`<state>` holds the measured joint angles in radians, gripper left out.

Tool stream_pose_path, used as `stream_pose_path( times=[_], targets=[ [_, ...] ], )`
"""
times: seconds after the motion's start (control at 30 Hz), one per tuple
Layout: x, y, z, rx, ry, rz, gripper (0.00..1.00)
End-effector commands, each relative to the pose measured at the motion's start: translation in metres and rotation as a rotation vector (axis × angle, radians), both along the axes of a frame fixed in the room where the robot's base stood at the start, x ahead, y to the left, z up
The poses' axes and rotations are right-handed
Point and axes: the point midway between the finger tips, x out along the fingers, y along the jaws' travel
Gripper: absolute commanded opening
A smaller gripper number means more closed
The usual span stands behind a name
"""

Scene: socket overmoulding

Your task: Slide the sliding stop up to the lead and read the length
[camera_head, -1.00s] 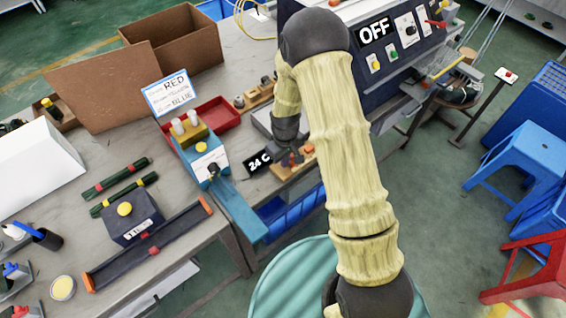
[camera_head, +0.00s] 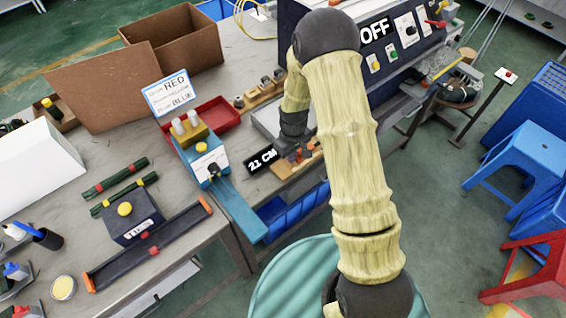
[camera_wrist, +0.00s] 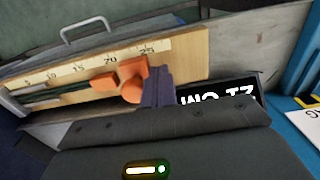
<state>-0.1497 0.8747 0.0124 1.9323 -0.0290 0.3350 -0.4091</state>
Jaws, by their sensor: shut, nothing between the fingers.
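The wooden measuring board (camera_wrist: 185,50) has a scale marked from 5 to 25. The orange sliding stop (camera_wrist: 132,78) stands on it near the 20 mark. The dark green lead (camera_wrist: 75,92) lies along the board, its end close to the stop's orange parts; I cannot tell whether they touch. My gripper (camera_wrist: 158,88) is shut with nothing in it, its fingers beside the stop on the high-number side. In the head view my gripper (camera_head: 291,155) is over the board (camera_head: 285,170) and partly hides it. The black length display (camera_head: 262,160) reads 21 CM.
A blue device (camera_head: 203,160) with a long blue arm stands left of the board. A red tray (camera_head: 215,117) and a card naming RED and BLUE (camera_head: 170,93) are behind it. A dark machine with an OFF sign (camera_head: 375,32) stands at the back right.

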Motion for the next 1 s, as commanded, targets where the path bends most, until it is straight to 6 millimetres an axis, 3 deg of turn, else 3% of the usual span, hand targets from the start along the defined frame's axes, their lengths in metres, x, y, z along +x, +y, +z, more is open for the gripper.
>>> stream_pose_path(
  times=[1.0],
  targets=[
    [0.012,-0.017,0.000,-0.001,-0.003,-0.002,0.00]
  ],
)
